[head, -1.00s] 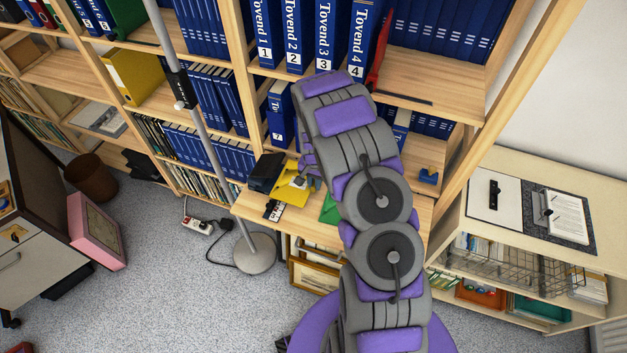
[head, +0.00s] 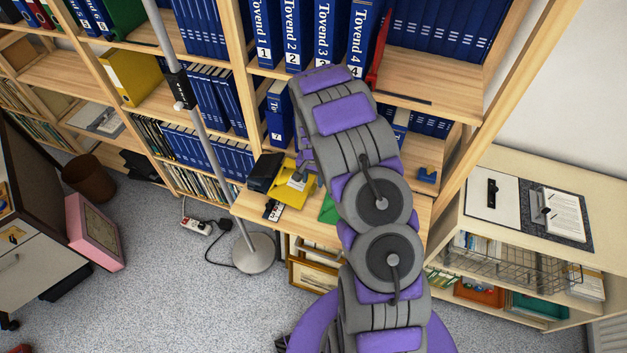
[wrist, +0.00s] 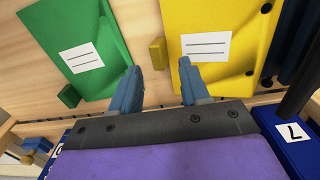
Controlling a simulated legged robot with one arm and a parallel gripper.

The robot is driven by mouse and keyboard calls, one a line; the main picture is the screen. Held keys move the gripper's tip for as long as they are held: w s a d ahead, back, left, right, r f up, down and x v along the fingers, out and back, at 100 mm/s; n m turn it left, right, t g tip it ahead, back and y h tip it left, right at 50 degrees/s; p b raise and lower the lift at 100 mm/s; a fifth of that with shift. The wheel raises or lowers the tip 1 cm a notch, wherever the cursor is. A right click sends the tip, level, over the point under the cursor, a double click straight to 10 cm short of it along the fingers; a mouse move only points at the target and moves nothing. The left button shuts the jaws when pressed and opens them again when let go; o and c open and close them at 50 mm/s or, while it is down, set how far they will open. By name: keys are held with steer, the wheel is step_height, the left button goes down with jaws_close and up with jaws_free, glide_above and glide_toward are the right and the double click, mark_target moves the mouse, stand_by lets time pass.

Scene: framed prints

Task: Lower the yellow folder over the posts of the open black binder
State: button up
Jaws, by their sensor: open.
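The yellow folder (wrist: 235,30) with a white label lies on a wooden shelf in the wrist view. A small yellow-brown tab (wrist: 157,52) sticks out from its left edge. My gripper (wrist: 158,75) is open, its two blue-grey fingers apart, with the tab showing between and just beyond the fingertips. I cannot tell whether they touch it. The folder also shows in the head view (head: 288,194), partly hidden by my gripper (head: 302,176). An open binder (head: 578,232) with a dark mottled cover, white papers and a metal mechanism lies on the low cabinet at right.
A green folder (wrist: 80,35) lies left of the yellow one. A black box (head: 265,172) sits beside the yellow folder. A blue binder (wrist: 292,135) stands close on the right of my gripper. Shelves of blue binders (head: 325,35) rise behind the arm.

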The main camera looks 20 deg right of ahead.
step_height(320, 180, up, 15)
steer(key=p, duration=0.2)
steer(key=shift+d, duration=0.2)
stand_by(0.4)
steer(key=s+a+r+n, duration=0.2)
steer(key=s+a+r, duration=0.2)
steer(key=s+r, duration=0.35)
steer(key=s+a+r+n, duration=0.2)
steer(key=s+a+r, duration=0.2)
steer(key=s+r, duration=0.4)
steer(key=s+a+r+n+g, duration=0.1)
steer(key=s+a+n, duration=0.1)
steer(key=s, duration=0.9)
steer(key=s+a+r+n, duration=0.2)
steer(key=s+a+n, duration=0.1)
steer(key=s, duration=0.8)
steer(key=shift+a+r+g, duration=0.25)
steer(key=shift+r+g, duration=0.05)
steer(key=shift+g, duration=0.1)
